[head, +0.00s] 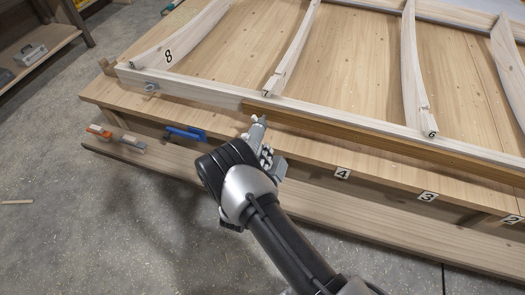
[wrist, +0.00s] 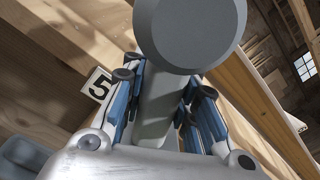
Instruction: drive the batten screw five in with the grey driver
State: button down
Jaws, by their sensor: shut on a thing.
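My gripper (head: 264,150) is shut on the grey driver (head: 259,129), at the front edge of the bench. In the wrist view the driver (wrist: 190,32) stands between the blue-padded fingers of my gripper (wrist: 164,86), its broad round grey end towards the camera. In the head view the driver points up towards the darker wooden batten (head: 345,137), near its left end. I cannot tell whether its tip touches anything. A number 5 label (wrist: 98,85) shows left of the fingers in the wrist view. Batten screw five cannot be made out.
A pale ribbed frame (head: 195,93) lies on the bench. Labels 4 (head: 342,173), 3 (head: 428,196) and 2 (head: 512,219) line the bench's front. A blue tool (head: 185,133) and an orange-handled tool (head: 100,131) lie left of my arm. The floor at left is mostly clear.

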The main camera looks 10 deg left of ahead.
jog(key=shift+s+a+r, duration=0.1)
jog(key=shift+s+r, duration=0.05)
jog(key=shift+s, duration=0.85)
jog(key=s+d+p, duration=0.1)
jog(key=d, duration=0.1)
jog(key=s+d+p, duration=0.1)
jog(key=s+d, duration=0.1)
jog(key=s+d+p, duration=0.1)
jog(key=d, duration=0.1)
jog(key=shift+s+d, duration=0.35)
